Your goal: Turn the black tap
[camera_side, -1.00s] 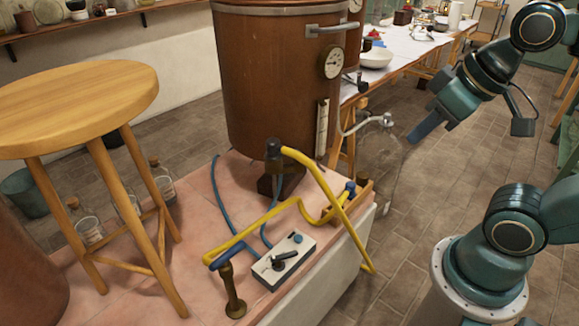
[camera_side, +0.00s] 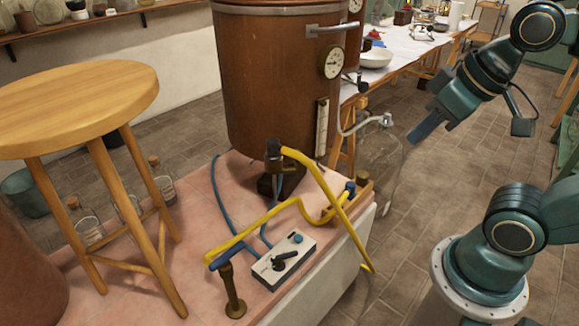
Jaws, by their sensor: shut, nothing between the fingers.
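A small white box (camera_side: 270,272) sits on the pink tiled platform, with a black lever-like tap (camera_side: 286,256) and a blue knob (camera_side: 297,238) on its top. A dark fitting (camera_side: 273,150) at the foot of the copper vessel joins the yellow hose. I cannot tell for certain which of these the task calls the black tap. My gripper (camera_side: 413,139) is at upper right, its fingers together and empty, well apart from the box and fittings.
The large copper vessel (camera_side: 265,80) stands behind the box. Yellow hose (camera_side: 325,185) arches over the platform (camera_side: 185,220), and a brass post (camera_side: 232,290) stands before it. A wooden stool (camera_side: 75,95) is at left. A clear glass vessel (camera_side: 383,155) is close to my gripper.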

